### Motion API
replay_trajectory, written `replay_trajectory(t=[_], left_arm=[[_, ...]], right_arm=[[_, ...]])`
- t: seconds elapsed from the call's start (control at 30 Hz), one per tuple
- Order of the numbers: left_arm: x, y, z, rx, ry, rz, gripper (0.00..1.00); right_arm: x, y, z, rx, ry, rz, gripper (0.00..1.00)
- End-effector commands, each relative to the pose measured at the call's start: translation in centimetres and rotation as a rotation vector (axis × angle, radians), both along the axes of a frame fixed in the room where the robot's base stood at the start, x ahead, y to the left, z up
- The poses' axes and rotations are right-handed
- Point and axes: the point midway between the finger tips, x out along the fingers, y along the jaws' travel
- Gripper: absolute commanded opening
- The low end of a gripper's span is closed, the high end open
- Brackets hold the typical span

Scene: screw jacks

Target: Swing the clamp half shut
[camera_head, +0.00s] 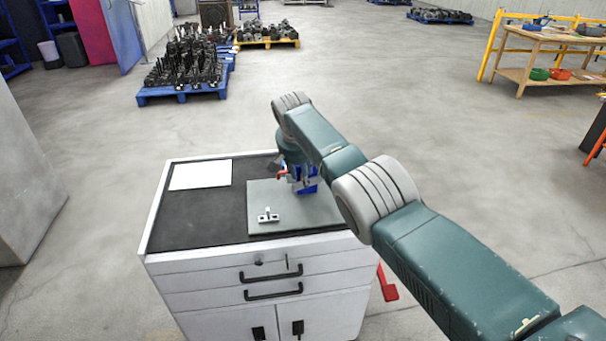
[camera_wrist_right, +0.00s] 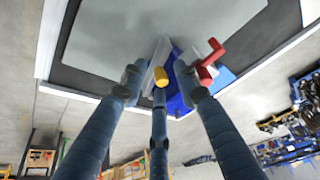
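A blue clamp (camera_head: 309,187) with a red handle (camera_head: 282,174) stands on a grey plate (camera_head: 300,213) on top of the cabinet. My right arm partly covers it in the head view. In the right wrist view the blue body (camera_wrist_right: 180,100), a pale metal part (camera_wrist_right: 155,62) and the red handle (camera_wrist_right: 211,54) show just beyond the fingers. A yellow tip (camera_wrist_right: 161,76) shows between them. My right gripper (camera_wrist_right: 160,85) has its fingers spread apart close to the clamp; I cannot tell whether any finger touches it. My left gripper is out of view.
A small metal piece (camera_head: 268,216) lies on the grey plate. A white sheet (camera_head: 201,174) lies on the black mat (camera_head: 195,228) at the left. The white cabinet (camera_head: 225,290) has black drawer handles. Pallets of parts and a wooden bench (camera_head: 550,45) stand farther away.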

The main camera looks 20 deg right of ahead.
Motion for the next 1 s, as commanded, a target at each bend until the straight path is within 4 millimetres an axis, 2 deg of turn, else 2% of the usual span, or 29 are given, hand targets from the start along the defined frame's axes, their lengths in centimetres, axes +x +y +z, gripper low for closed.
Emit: replay_trajectory(t=[0.27,0.47,0.57,0.8,1.0], left_arm=[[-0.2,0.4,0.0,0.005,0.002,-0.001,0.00],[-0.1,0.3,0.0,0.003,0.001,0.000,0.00],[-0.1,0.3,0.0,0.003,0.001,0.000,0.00],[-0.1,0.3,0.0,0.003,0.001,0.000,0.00],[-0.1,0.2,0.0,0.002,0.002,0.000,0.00]], right_arm=[[0.0,0.0,0.3,0.000,-0.001,0.000,0.31],[-0.4,0.3,1.7,0.000,-0.004,0.001,0.31],[-0.9,0.5,2.8,-0.001,-0.004,0.000,0.31],[-2.7,1.6,7.8,0.001,-0.004,0.001,0.31],[-3.7,2.1,10.3,0.000,-0.002,0.001,0.31]])
